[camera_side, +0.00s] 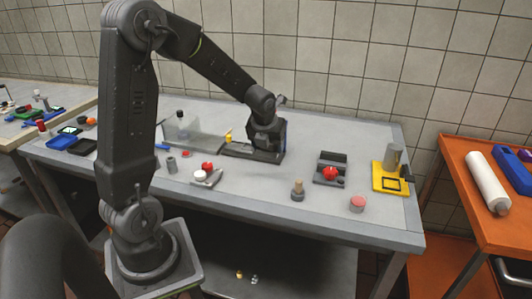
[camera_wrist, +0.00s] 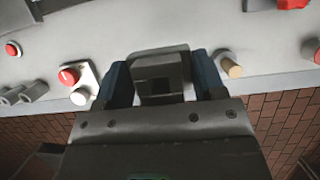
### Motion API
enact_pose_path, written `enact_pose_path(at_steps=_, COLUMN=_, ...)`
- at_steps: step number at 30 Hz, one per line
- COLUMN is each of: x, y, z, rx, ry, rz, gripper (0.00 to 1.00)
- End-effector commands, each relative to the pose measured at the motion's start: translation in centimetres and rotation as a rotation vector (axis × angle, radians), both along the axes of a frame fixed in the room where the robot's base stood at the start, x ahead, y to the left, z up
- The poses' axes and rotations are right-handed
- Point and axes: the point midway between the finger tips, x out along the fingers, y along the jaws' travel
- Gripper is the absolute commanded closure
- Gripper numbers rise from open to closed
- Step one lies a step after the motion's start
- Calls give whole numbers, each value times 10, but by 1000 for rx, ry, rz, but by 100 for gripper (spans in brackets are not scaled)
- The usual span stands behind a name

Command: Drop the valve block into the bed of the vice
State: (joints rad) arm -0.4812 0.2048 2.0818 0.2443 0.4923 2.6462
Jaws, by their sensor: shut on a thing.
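My gripper (camera_wrist: 160,82) is shut on a dark grey block with a square recess (camera_wrist: 160,68), which I take for the valve block. The blue fingers stand on either side of it. In the side view my gripper (camera_side: 267,148) is over the back middle of the bench, in front of or above a dark flat base; the block cannot be made out there, and any gap below it is unclear. A dark two-part fixture with a red knob (camera_side: 330,160), apparently the vice, stands to the right of my gripper. Its bed is hard to see.
A red-and-white control box (camera_side: 207,177) and a wooden-topped peg (camera_side: 297,190) stand towards the front. A red button (camera_side: 357,204) and a yellow stand (camera_side: 390,180) are to the right. A clear panel (camera_side: 195,132) stands behind left. Bare bench lies between the box and peg.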

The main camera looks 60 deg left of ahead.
Motion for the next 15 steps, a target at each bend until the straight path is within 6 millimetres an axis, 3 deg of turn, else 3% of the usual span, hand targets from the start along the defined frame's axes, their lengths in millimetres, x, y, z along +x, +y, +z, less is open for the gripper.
enact_pose_path(at_steps=1, x=21, y=1, z=2, rx=1, ry=-2, rz=-6, gripper=66)
enact_pose_path(at_steps=6, x=82, y=0, z=5, rx=0, ry=3, rz=-8, gripper=66)
enact_pose_path(at_steps=15, x=174, y=-20, z=1, rx=0, ry=1, rz=-5, gripper=66)
